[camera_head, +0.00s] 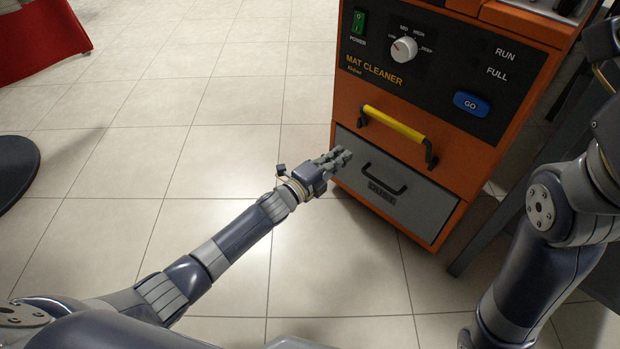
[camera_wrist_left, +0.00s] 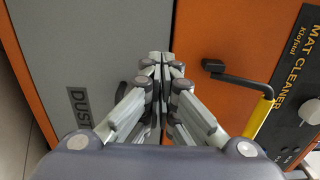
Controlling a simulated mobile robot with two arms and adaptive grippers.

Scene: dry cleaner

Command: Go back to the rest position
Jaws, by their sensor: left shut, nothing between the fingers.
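My left gripper (camera_head: 340,158) is shut and empty in the head view, in front of the upper left part of the grey dust drawer of the orange mat cleaner. In the left wrist view its fingers (camera_wrist_left: 163,62) are closed together, with the machine's front behind them. My left arm reaches out from the lower left. My right arm (camera_head: 540,265) shows at the right edge, folded upward; its gripper is out of view.
The orange mat cleaner (camera_head: 475,160) has a yellow handle (camera_head: 394,123), a grey drawer (camera_head: 420,207) with a black handle (camera_head: 383,178), a dial (camera_head: 404,49) and a blue GO button (camera_head: 471,104). A red item (camera_head: 40,40) stands far left.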

